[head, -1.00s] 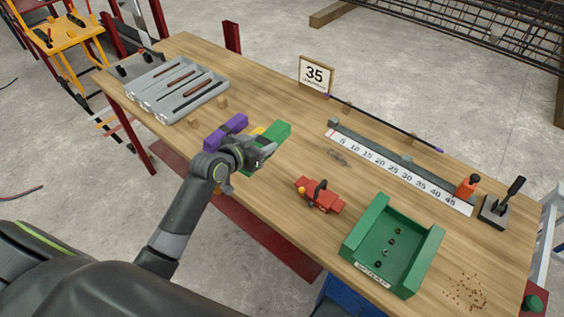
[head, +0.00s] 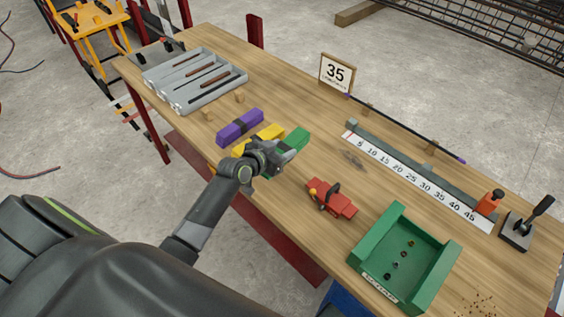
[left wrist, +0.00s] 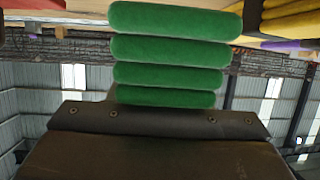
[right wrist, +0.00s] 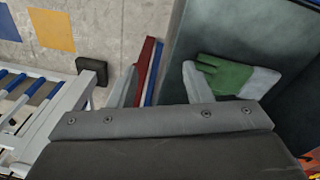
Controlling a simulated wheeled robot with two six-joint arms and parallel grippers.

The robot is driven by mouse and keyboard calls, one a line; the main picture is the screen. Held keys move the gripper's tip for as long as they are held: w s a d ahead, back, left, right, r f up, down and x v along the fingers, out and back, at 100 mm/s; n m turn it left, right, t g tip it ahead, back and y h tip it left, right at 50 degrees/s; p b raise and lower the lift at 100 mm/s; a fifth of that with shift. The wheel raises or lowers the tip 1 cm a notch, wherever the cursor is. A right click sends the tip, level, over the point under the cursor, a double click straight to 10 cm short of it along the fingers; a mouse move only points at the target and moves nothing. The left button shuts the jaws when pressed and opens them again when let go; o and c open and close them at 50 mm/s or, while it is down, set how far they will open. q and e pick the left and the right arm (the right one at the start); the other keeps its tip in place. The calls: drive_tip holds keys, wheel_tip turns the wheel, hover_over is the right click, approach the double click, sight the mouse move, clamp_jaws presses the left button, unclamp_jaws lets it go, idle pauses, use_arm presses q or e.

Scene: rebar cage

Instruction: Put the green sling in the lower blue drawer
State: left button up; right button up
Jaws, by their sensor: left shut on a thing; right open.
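The green sling (head: 297,138) is a folded bundle at the near side of the table, right of the yellow sling (head: 262,138). My left gripper (head: 283,153) is shut on it and hides its near part. In the left wrist view the green sling (left wrist: 172,70) shows as several stacked green rolls. I cannot tell how far it is above the tabletop. My right gripper (right wrist: 160,88) is open and empty in the right wrist view. Beside it is a grey-walled compartment (right wrist: 215,35), perhaps an open drawer. A blue cabinet (head: 345,303) partly shows under the table.
A purple sling (head: 240,127) lies left of the yellow one. Red (head: 332,200) and green tray (head: 375,287) items sit to the right. A grey tray (head: 180,100) is at the far left. A green and grey glove (right wrist: 222,76) lies in the compartment.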

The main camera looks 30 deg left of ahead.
use_arm(q)
wheel_tip(320, 180, down, 4)
drive_tip(key=shift+f+b, duration=0.1)
drive_tip(key=shift+b, duration=0.2)
drive_tip(key=shift+w+f, duration=0.1)
drive_tip(key=shift+f, duration=0.4)
drive_tip(key=shift+f+b, duration=0.25)
drive_tip(key=shift+b, duration=0.15)
drive_tip(key=o, duration=1.3)
drive_tip(key=shift+o, duration=0.2)
drive_tip(key=shift+s+p, duration=0.2)
drive_tip(key=shift+p, duration=0.15)
drive_tip(key=b+v, duration=0.2)
drive_tip(key=v, duration=1.5)
drive_tip(key=shift+s+d+b, duration=0.3)
